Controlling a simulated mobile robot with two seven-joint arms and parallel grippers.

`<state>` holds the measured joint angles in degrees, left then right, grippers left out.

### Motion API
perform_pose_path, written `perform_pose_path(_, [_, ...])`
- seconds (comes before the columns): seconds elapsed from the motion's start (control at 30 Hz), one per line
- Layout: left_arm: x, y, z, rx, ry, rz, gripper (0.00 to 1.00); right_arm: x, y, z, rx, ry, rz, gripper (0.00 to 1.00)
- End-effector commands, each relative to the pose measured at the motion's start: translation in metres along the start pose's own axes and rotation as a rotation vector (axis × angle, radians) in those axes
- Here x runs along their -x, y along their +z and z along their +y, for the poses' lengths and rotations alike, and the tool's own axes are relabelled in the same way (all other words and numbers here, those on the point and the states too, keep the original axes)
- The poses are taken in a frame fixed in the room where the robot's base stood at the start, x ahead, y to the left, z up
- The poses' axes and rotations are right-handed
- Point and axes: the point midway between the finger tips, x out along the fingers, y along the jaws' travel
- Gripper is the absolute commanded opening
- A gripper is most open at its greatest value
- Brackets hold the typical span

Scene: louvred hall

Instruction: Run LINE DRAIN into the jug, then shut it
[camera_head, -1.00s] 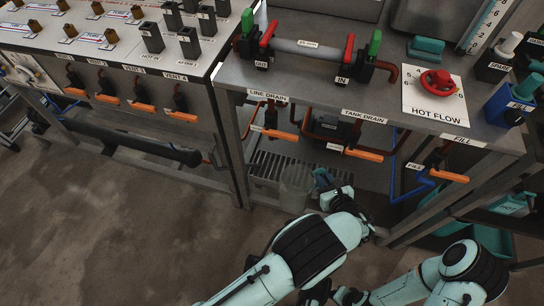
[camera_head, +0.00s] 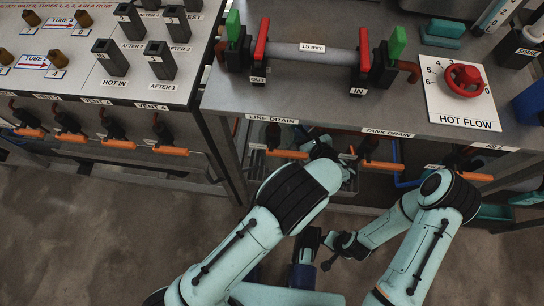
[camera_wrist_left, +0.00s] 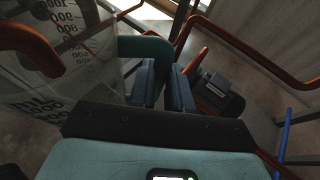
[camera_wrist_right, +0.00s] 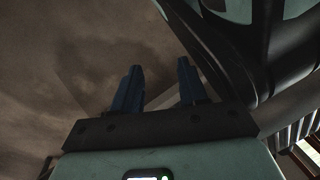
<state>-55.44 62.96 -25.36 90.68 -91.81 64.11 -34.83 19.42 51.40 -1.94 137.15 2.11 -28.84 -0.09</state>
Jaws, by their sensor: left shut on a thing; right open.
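My left gripper (camera_wrist_left: 165,85) is shut on the teal handle (camera_wrist_left: 146,47) of the clear jug (camera_wrist_left: 110,72), which has black scale marks, in the left wrist view. A copper pipe end (camera_wrist_left: 32,38) shows in front of the jug there; I cannot tell whether it is over the mouth. The jug's contents are unclear. In the head view my left arm and the bench hide the jug. The LINE DRAIN label (camera_head: 272,119) is on the bench edge, with an orange lever (camera_head: 287,154) lying sideways below it. My right gripper (camera_wrist_right: 155,88) is open and empty over the floor.
The TANK DRAIN lever (camera_head: 382,166) is just right of the LINE DRAIN one. The red HOT FLOW knob (camera_head: 463,80) and a clamped pipe (camera_head: 312,54) are on the bench top. Several vent levers (camera_head: 118,144) line the left bench. A dark motor-like block (camera_wrist_left: 220,95) is beside the left gripper.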

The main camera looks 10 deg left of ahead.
Motion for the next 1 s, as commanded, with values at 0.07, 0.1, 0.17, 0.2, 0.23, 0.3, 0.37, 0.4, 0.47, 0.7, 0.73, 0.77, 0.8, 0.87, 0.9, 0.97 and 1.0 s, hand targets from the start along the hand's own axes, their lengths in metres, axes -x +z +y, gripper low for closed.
perform_pose_path(0.07, [-0.003, -0.008, 0.0, -0.003, 0.0, 0.0, 0.0, -0.004, 0.004, 0.004, -0.005, 0.007, -0.015, 0.43])
perform_pose_path(0.1, [-0.006, -0.015, 0.0, -0.003, 0.001, 0.0, 0.0, -0.007, 0.008, 0.007, -0.008, 0.012, -0.027, 0.43])
perform_pose_path(0.17, [-0.011, -0.027, 0.0, -0.004, 0.001, 0.001, 0.0, -0.012, 0.014, 0.012, -0.015, 0.023, -0.049, 0.43])
perform_pose_path(0.2, [-0.014, -0.034, 0.0, -0.005, 0.001, 0.0, 0.0, -0.015, 0.018, 0.015, -0.019, 0.029, -0.064, 0.43])
perform_pose_path(0.23, [-0.016, -0.039, 0.0, -0.004, 0.001, 0.0, 0.0, -0.016, 0.021, 0.018, -0.022, 0.034, -0.075, 0.43])
perform_pose_path(0.3, [-0.021, -0.049, 0.0, -0.003, 0.001, 0.0, 0.0, -0.019, 0.027, 0.022, -0.029, 0.042, -0.096, 0.43])
perform_pose_path(0.37, [-0.023, -0.054, 0.0, -0.002, 0.0, -0.001, 0.0, -0.021, 0.03, 0.025, -0.032, 0.048, -0.108, 0.43])
perform_pose_path(0.4, [-0.024, -0.057, 0.0, -0.002, 0.0, -0.001, 0.0, -0.021, 0.032, 0.026, -0.034, 0.05, -0.113, 0.43])
perform_pose_path(0.47, [-0.025, -0.059, 0.0, -0.001, 0.0, -0.001, 0.0, -0.022, 0.034, 0.028, -0.036, 0.053, -0.121, 0.43])
perform_pose_path(0.7, [-0.037, -0.088, 0.0, -0.002, 0.001, -0.001, 0.0, -0.029, 0.049, 0.039, -0.053, 0.076, -0.174, 0.43])
perform_pose_path(0.73, [-0.038, -0.091, 0.0, -0.002, 0.001, -0.001, 0.0, -0.029, 0.051, 0.04, -0.055, 0.079, -0.181, 0.43])
perform_pose_path(0.77, [-0.038, -0.092, 0.0, -0.001, 0.001, -0.001, 0.0, -0.03, 0.052, 0.041, -0.056, 0.081, -0.186, 0.43])
perform_pose_path(0.8, [-0.039, -0.093, 0.0, 0.0, 0.0, -0.001, 0.0, -0.029, 0.053, 0.042, -0.057, 0.082, -0.188, 0.43])
perform_pose_path(0.87, [-0.038, -0.092, 0.0, 0.001, 0.0, -0.001, 0.0, -0.029, 0.053, 0.042, -0.057, 0.082, -0.188, 0.43])
perform_pose_path(0.9, [-0.038, -0.092, 0.0, 0.001, 0.0, -0.001, 0.0, -0.029, 0.053, 0.042, -0.057, 0.082, -0.188, 0.43])
perform_pose_path(0.97, [-0.038, -0.092, 0.0, 0.0, 0.0, -0.001, 0.0, -0.029, 0.053, 0.041, -0.057, 0.082, -0.187, 0.43])
perform_pose_path(1.0, [-0.038, -0.092, 0.0, 0.0, 0.0, -0.001, 0.0, -0.029, 0.053, 0.041, -0.057, 0.082, -0.187, 0.43])
